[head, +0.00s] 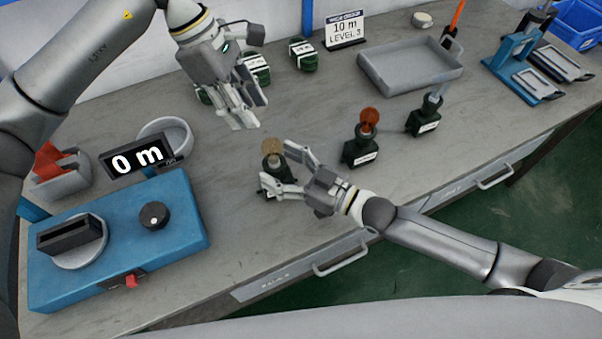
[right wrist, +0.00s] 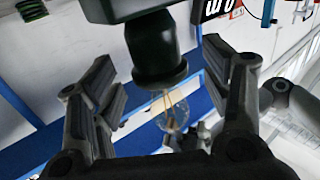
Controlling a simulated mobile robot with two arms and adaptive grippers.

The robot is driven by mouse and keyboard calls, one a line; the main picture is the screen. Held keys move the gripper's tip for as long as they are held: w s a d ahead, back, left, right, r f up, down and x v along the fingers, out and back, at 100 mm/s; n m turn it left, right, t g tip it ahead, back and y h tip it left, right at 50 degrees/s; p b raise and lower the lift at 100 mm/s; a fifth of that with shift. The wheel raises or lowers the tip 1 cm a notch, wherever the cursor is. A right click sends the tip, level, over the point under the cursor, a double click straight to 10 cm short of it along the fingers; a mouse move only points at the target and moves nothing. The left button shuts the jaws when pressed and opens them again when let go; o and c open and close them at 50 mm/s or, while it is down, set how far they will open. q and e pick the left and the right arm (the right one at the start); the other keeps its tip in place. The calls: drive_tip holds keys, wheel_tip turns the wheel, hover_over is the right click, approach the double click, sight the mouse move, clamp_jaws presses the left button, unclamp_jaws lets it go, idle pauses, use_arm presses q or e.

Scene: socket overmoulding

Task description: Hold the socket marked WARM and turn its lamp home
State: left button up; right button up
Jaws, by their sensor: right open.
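A dark green socket (head: 270,182) with a pale amber lamp (head: 271,146) stands upright on the bench. My right gripper (head: 279,170) is open around it, with its fingers apart on either side. In the right wrist view the picture is inverted, and the socket (right wrist: 160,50) and its clear lamp with a filament (right wrist: 171,113) show between the spread fingers. My left gripper (head: 254,114) is open and empty, above and behind this socket. A second socket (head: 358,154) carries an orange lamp (head: 369,119). A third socket (head: 423,122) carries a clear lamp (head: 434,99). Their labels are too small to read.
A blue unit (head: 180,220) with a black knob and a display (head: 137,160) reading 0 m stand at left. A round dish (head: 178,128) is behind. Green coiled items (head: 303,55), a sign (head: 344,28), a grey tray (head: 372,70) and a blue stand (head: 510,60) line the back.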

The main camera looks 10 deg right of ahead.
drive_tip(key=shift+x, duration=1)
